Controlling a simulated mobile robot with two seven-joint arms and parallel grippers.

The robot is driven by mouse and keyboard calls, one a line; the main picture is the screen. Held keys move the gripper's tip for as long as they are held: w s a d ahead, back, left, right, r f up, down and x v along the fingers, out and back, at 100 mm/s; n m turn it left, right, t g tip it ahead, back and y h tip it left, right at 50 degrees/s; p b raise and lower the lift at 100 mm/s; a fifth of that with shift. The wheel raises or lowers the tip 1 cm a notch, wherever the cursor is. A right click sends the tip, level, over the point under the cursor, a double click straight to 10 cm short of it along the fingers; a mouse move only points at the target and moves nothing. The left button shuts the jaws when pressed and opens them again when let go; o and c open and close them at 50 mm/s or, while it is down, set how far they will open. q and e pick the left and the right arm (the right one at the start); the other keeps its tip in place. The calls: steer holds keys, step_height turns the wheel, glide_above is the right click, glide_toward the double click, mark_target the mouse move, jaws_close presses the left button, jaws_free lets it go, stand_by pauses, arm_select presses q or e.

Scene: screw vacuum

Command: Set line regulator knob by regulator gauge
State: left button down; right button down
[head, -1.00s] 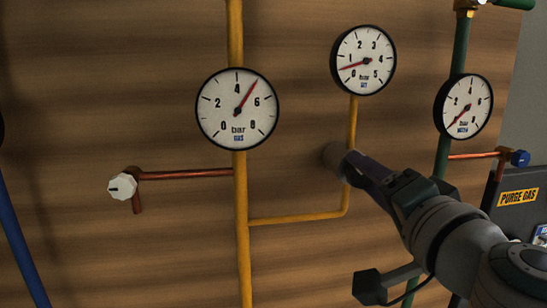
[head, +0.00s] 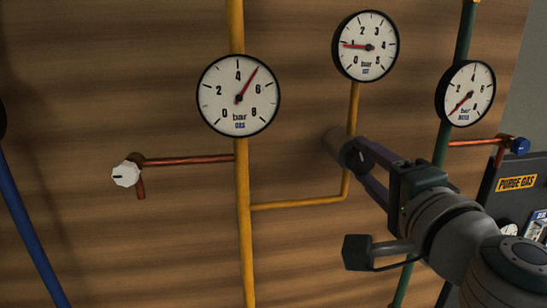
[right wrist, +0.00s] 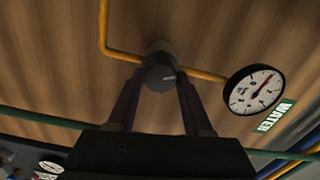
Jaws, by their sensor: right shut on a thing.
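The regulator knob is a dark grey round knob (right wrist: 160,77) on a grey regulator body (head: 335,143) on the yellow pipe. My right gripper (head: 359,157) is shut on the knob, one finger on each side, as the right wrist view also shows (right wrist: 157,84). The regulator gauge (head: 366,46), white with a black rim and a 0 to 5 bar scale, sits above on the same pipe. Its red needle points left, about at 1. A gauge on the yellow pipe also shows in the right wrist view (right wrist: 254,90). My left gripper is out of view.
A larger gas gauge (head: 238,95) reads about 5. A white knob (head: 126,174) is on a copper branch at left. A water gauge (head: 466,93) and green pipe stand close right of my right gripper. A blue knob (head: 520,146) and purge gas sign (head: 517,183) are further right.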

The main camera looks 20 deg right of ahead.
steer(key=shift+c, duration=1.5)
jaws_free()
steer(key=shift+s+a+f, duration=0.1)
steer(key=shift+s+a, duration=0.05)
steer(key=shift+s, duration=0.3)
steer(key=b+v, duration=0.3)
steer(key=v, duration=0.6)
steer(key=shift+b, duration=0.35)
